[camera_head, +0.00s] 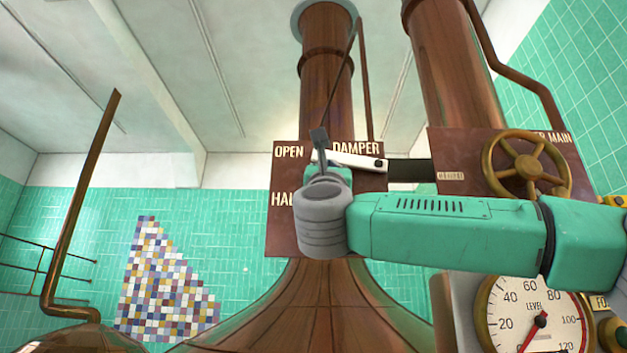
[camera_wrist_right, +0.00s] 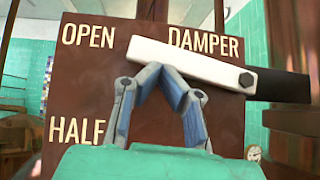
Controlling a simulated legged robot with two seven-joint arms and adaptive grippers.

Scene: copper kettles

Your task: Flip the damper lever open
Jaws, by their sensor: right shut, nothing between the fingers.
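The damper lever is a white bar (camera_head: 345,159) with a dark bolt near its right end, on a brown plate (camera_head: 283,241) marked OPEN, DAMPER and HALF. It also shows in the wrist view (camera_wrist_right: 190,60). The bar lies nearly level, tilted slightly up to the left, its left end just right of the word OPEN. A black section (camera_head: 408,171) extends right from the bolt. My right gripper (camera_head: 319,136) is shut and empty. In the wrist view its fingertips (camera_wrist_right: 153,72) meet at the bar's lower edge; whether they touch it I cannot tell. My left gripper is out of view.
A brass handwheel (camera_head: 526,168) on another brown plate stands to the right. A level gauge (camera_head: 536,318) sits below it. Copper pipes (camera_head: 326,80) rise behind the plate, above a copper kettle (camera_head: 320,300). A thin copper pipe (camera_head: 84,200) stands at left.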

